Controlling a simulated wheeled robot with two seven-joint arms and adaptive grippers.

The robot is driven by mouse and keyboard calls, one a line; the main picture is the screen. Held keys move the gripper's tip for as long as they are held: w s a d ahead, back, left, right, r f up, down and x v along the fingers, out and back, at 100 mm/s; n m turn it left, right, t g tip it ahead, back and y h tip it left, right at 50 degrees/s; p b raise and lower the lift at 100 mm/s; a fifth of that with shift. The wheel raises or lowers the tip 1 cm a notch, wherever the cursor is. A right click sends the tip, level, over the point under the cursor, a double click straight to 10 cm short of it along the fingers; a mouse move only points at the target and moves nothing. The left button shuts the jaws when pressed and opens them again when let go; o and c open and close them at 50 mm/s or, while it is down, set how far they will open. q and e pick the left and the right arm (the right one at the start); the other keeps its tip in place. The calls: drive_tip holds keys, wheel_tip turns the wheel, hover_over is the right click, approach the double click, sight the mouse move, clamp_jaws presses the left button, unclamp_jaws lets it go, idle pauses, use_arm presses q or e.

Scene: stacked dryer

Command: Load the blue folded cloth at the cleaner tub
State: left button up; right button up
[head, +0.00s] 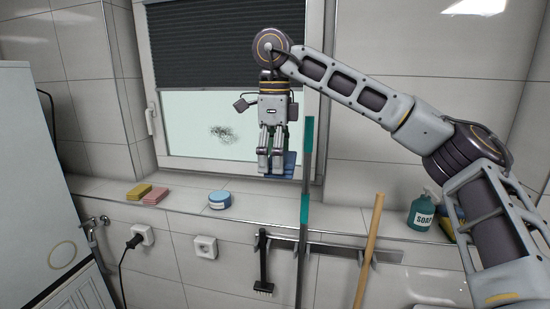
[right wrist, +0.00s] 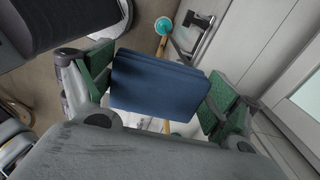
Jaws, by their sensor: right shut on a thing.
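The blue folded cloth (head: 290,165) is held between the fingers of my right gripper (head: 271,168), up in front of the window and above the sill. In the right wrist view the cloth (right wrist: 160,85) spans the space between the two green finger pads. The cleaner tub (head: 220,200), a small round tub in blue and white, sits on the sill, below and to the left of the gripper and apart from it. My left gripper is not in view.
Yellow and pink sponges (head: 147,194) lie left of the tub. A teal-and-grey pole (head: 304,180) rises just right of the gripper. A wooden handle (head: 369,250), a black brush (head: 263,265) and a soap bottle (head: 421,213) are farther along. The sill between tub and pole looks clear.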

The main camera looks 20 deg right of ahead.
drive_tip(key=shift+s+f, duration=0.1)
drive_tip(key=shift+s, duration=0.1)
drive_tip(key=shift+s+f, duration=0.15)
drive_tip(key=shift+f, duration=0.05)
drive_tip(key=shift+w+f+n, duration=0.4)
drive_tip(key=shift+w+f, duration=0.15)
drive_tip(key=shift+f, duration=0.1)
drive_tip(key=shift+w+f+n, duration=0.25)
drive_tip(key=shift+f+n, duration=0.35)
drive_tip(key=shift+f, duration=0.3)
use_arm(q)
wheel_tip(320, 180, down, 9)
drive_tip(key=b, duration=0.9)
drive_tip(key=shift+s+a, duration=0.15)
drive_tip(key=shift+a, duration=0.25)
use_arm(e)
wheel_tip(320, 180, down, 47)
drive_tip(key=w+a+n, duration=0.1)
drive_tip(key=n, duration=2.1)
drive_tip(key=shift+w+a+f+n, duration=0.15)
drive_tip(key=shift+a+f+n, duration=0.05)
drive_tip(key=shift+a+n, duration=0.2)
